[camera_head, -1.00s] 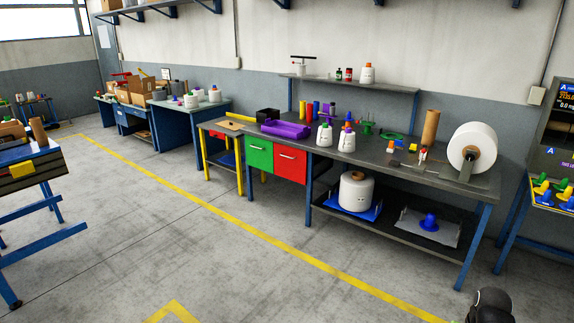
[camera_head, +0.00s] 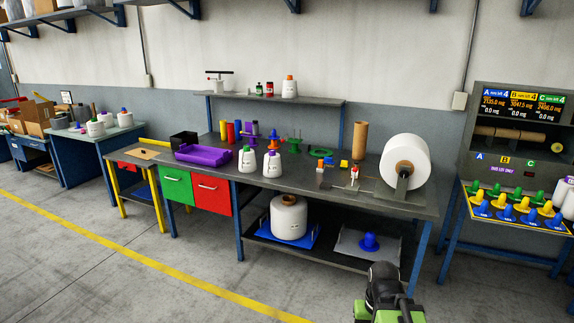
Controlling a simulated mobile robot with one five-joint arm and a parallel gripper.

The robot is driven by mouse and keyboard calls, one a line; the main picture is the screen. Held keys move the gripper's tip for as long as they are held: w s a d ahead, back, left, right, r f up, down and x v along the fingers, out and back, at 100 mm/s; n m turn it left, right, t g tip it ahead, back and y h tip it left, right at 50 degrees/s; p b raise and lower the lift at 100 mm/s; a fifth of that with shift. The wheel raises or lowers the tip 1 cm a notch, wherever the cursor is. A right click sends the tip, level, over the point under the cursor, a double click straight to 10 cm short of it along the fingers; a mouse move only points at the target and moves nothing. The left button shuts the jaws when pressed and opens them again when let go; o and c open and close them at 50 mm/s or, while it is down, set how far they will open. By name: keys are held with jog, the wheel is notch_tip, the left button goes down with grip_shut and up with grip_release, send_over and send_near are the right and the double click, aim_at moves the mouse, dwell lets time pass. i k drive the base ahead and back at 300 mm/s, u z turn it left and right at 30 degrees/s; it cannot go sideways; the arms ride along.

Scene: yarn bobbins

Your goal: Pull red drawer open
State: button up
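The red drawer (camera_head: 211,199) hangs under the left part of the long grey workbench top. Its front has a pale handle (camera_head: 207,187) and looks shut, level with the green drawer (camera_head: 178,188) on its left. My arm (camera_head: 384,290), black with green parts, shows at the bottom edge, right of centre. It is well to the right of the red drawer and apart from it, across open floor. The fingertips of my gripper do not show.
The workbench (camera_head: 330,187) carries bobbins, a purple tray (camera_head: 203,153) and a large white roll (camera_head: 405,160). Its lower shelf holds a big white bobbin (camera_head: 288,218). A bobbin rack and display (camera_head: 516,110) stand at the right. The floor in front is clear.

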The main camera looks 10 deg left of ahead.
aim_at(213, 194)
jog(key=u, duration=0.5)
jog(key=i, duration=2.05)
jog(key=u, duration=1.5)
jog(key=i, duration=1.8)
jog(key=u, duration=0.9)
